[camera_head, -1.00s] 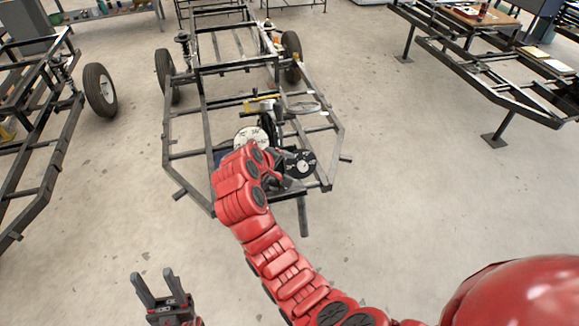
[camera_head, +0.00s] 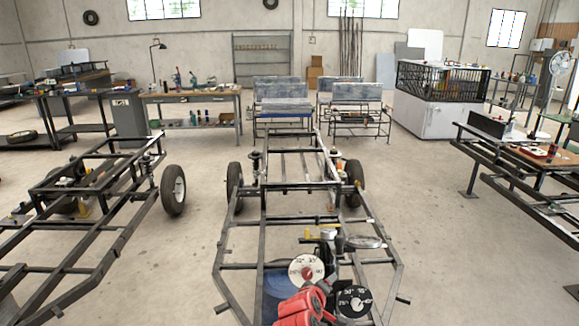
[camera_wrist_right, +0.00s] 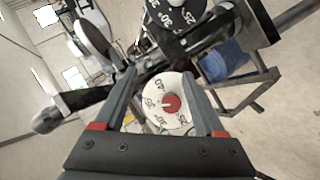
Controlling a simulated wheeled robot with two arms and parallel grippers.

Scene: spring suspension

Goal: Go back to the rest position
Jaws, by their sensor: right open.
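My right arm (camera_head: 302,306) enters at the bottom of the head view, over the front of the middle black frame (camera_head: 230,266). Its gripper is hidden there behind the arm. In the right wrist view my right gripper (camera_wrist_right: 158,74) is open, with nothing held. A white numbered dial with a red centre (camera_wrist_right: 167,103) shows beyond and between its fingers; a gap or touch cannot be told. This white dial also shows in the head view (camera_head: 306,263). A black numbered dial (camera_head: 354,301) is to its right. My left gripper is not in view.
Another black frame with a wheel (camera_head: 173,190) stands at the left, and a black rack (camera_head: 500,172) at the right. A workbench (camera_head: 190,98) and a white cabinet (camera_head: 425,110) stand behind. Bare floor (camera_head: 415,190) lies between the middle frame and the right rack.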

